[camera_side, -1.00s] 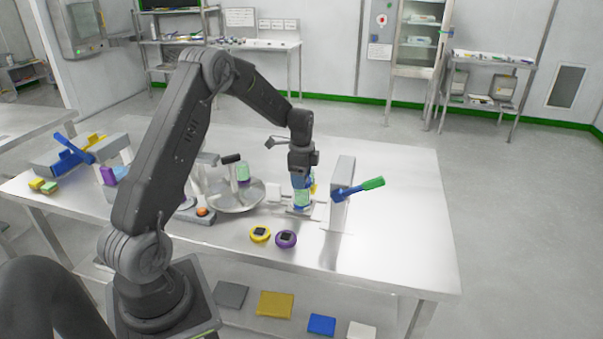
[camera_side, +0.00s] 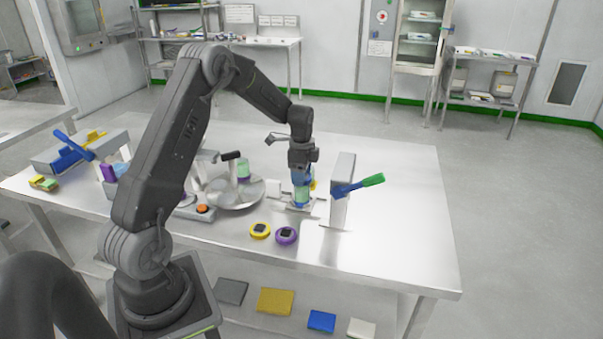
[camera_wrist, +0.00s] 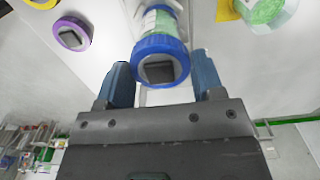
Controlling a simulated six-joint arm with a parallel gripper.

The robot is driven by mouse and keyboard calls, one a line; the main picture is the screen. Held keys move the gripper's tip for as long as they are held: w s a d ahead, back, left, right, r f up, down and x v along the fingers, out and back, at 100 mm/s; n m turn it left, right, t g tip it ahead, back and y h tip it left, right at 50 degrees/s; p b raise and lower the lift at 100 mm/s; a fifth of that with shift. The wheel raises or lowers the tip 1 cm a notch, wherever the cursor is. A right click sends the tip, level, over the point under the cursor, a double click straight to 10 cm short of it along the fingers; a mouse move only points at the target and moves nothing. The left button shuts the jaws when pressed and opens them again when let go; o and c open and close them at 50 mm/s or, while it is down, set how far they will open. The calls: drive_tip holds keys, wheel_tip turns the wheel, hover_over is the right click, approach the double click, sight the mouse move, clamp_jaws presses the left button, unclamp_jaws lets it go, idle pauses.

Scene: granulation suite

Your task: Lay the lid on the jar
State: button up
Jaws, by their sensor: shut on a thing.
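The blue lid (camera_wrist: 160,62), a round ring with a dark square knob, is between the blue-padded fingers of my gripper (camera_wrist: 162,75). My gripper also shows in the side view (camera_side: 301,181), pointing down and shut on the lid. The jar (camera_side: 301,196), pale green and clear, stands upright directly below it, in a small metal holder on the table. In the wrist view the jar (camera_wrist: 160,18) shows just beyond the lid, in line with it. Lid and jar look very close; I cannot tell whether the lid is fully seated.
A yellow lid (camera_side: 260,231) and a purple lid (camera_side: 286,235) lie on the table in front. A round metal plate (camera_side: 234,197) is to the left. The table's right side is clear.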

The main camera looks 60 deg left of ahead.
drive_tip(key=shift+f, duration=0.9)
idle(1.2)
drive_tip(key=o, duration=1.1)
drive_tip(key=shift+r, duration=4.05)
